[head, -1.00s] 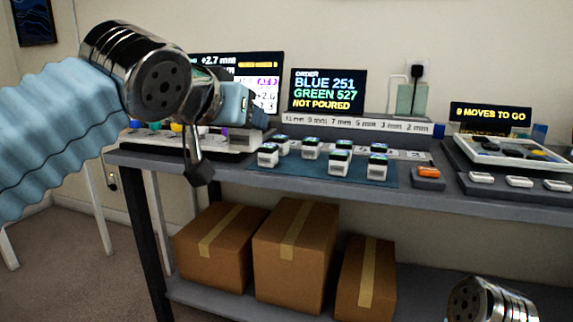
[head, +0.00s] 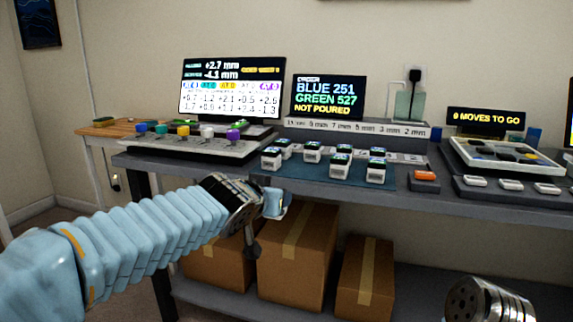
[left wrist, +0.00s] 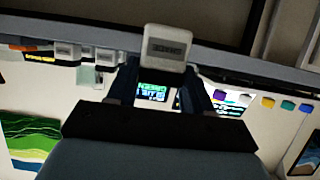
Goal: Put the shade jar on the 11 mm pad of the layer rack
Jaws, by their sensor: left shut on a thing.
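My left gripper (head: 272,204) is in front of the bench's front edge, lower than its top. It is shut on a small white jar with a grey label (left wrist: 166,46), which shows between the fingertips in the left wrist view. In the head view the jar is mostly hidden by the gripper. The layer rack (head: 355,127) stands at the back of the bench, its label strip running from 11 mm at the left to 2 mm at the right. Of my right arm only a metal wrist part shows at the bottom right.
Several white jars with dark tops (head: 312,152) stand on a blue mat (head: 325,173) before the rack. A panel with coloured knobs (head: 200,147) is left, an orange-topped block (head: 424,177) right. Cardboard boxes (head: 298,262) stand on the lower shelf.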

